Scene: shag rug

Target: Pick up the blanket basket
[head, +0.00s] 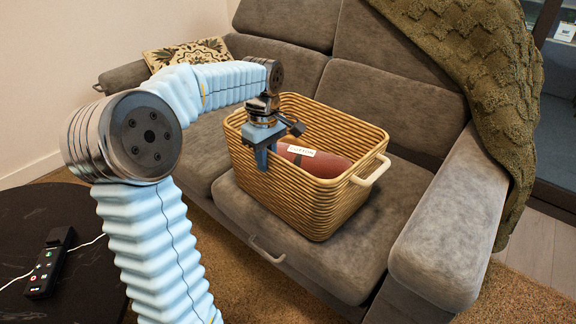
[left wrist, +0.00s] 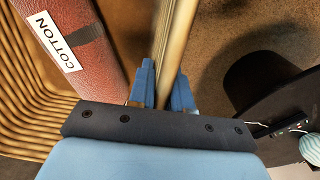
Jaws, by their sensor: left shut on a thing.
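The blanket basket (head: 318,205) is a tan woven basket with a pale handle at its right end. It sits over the sofa seat; I cannot tell whether it touches the cushion. A reddish-brown rolled blanket (head: 322,163) with a white label lies inside, and it also shows in the left wrist view (left wrist: 92,85), label reading COTTON. My left gripper (head: 262,158) points down at the basket's left rim. In the left wrist view its blue fingers (left wrist: 162,88) are on either side of the basket wall (left wrist: 165,40), shut on it. My right gripper is not in view.
The grey sofa (head: 395,90) surrounds the basket, with its armrest (head: 455,225) to the right. A green knitted throw (head: 490,80) hangs over the sofa's right side. A dark round table (head: 85,285) with a remote-like device (head: 47,265) stands at lower left. A patterned cushion (head: 187,52) lies at the back left.

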